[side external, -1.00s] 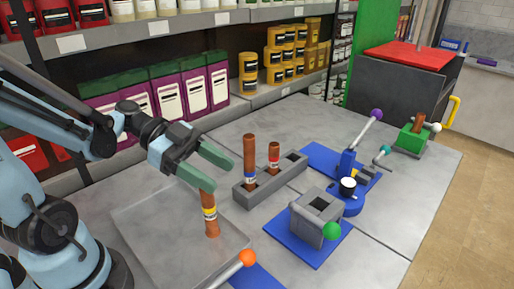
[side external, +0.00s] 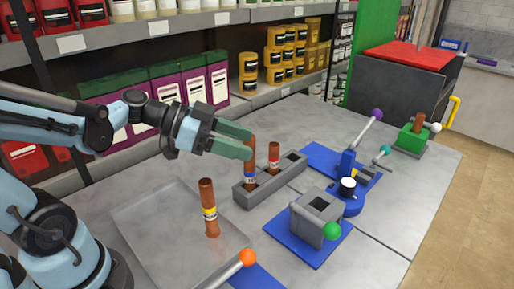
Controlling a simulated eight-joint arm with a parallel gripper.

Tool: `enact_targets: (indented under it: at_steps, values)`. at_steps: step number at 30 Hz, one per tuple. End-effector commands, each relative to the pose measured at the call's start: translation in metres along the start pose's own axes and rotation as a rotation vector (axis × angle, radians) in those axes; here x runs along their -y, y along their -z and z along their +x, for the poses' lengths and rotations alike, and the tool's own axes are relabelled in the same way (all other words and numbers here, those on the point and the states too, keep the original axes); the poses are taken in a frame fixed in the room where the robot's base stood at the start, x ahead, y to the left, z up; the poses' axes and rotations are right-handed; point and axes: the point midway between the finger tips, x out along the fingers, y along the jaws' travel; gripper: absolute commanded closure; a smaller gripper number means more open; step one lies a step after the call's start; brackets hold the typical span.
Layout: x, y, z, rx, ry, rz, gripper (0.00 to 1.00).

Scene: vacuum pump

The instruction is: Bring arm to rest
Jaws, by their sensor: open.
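My gripper (side external: 250,142) has green fingers and is open. It hangs above the table in the left middle of the side external view, pointing right. Its fingertips overlap the upper part of a brown tube with a blue band (side external: 249,172) in the picture; I cannot tell whether they touch. That tube stands upright in a grey rack (side external: 296,172), beside a shorter brown tube with a red band (side external: 274,156). A brown tube with a yellow band (side external: 209,208) stands on a flat grey tray (side external: 150,215), apart from my gripper.
A grey block with a square opening (side external: 318,220) sits on a blue plate with a green ball beside it. A blue device with a purple-knobbed lever (side external: 376,115) and a green box (side external: 411,139) stand further right. An orange-knobbed lever (side external: 247,258) is in front. Shelves line the back.

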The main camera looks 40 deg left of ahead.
Motion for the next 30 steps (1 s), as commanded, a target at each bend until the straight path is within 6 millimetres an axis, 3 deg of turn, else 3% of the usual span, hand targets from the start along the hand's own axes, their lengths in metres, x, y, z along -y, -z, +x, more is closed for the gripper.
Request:
enact_targets:
  at_steps: [15,30]
  values:
    - [0.02,0.044,0.01,0.004,0.241,-0.1,0.42]
    - [0.025,0.099,0.007,0.0,0.391,-0.161,0.42]
